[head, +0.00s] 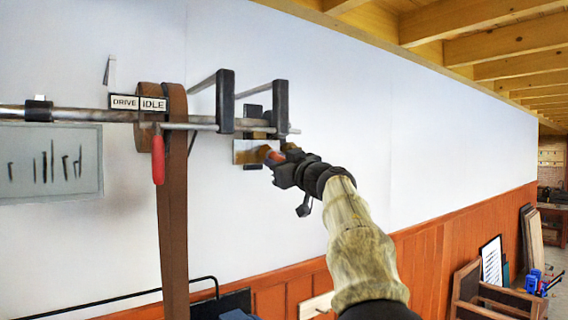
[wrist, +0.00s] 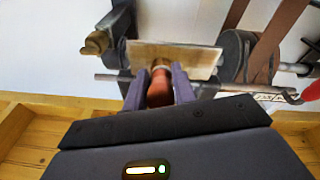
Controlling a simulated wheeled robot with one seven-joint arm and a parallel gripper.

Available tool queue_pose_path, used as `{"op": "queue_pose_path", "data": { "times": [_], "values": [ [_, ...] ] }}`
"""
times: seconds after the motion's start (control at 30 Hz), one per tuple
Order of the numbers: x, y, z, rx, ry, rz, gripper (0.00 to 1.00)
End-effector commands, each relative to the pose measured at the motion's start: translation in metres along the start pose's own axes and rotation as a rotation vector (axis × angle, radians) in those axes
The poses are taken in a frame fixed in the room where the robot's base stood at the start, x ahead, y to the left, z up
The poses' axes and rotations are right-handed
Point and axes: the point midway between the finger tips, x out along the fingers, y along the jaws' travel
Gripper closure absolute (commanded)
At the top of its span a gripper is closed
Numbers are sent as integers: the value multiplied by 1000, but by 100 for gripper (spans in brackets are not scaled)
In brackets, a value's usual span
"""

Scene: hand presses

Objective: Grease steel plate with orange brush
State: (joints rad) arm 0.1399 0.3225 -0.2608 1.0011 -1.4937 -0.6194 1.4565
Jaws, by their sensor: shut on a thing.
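My gripper (head: 277,163) is raised at the wall, shut on the orange brush (head: 272,156). In the wrist view the brush (wrist: 159,88) sits between the two fingers of my gripper (wrist: 160,90), its far end pointing at the steel plate (wrist: 180,58). The plate is a flat, brownish-grey rectangle. In the head view the plate (head: 243,151) shows just left of my gripper, below the shaft. The brush tip overlaps the plate's lower edge in the wrist view; I cannot tell whether they touch.
A metal shaft (head: 70,114) runs along the white wall, with a brown belt (head: 172,220) hanging from it. A red-handled lever (head: 158,160) hangs beside the belt. Dark brackets (head: 225,100) stand close above my gripper. The wall to the right is clear.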

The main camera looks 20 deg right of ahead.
Motion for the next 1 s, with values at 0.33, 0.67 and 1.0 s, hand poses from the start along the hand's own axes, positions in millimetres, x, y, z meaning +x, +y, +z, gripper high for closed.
{"op": "queue_pose_path", "data": {
  "times": [0.33, 0.67, 1.0],
  "values": [
    [-1, -15, -4, 0, 0, 0, 96],
    [-1, -20, -6, 0, 0, -1, 96],
    [-2, -44, -13, 0, 1, -1, 96]
  ]
}}
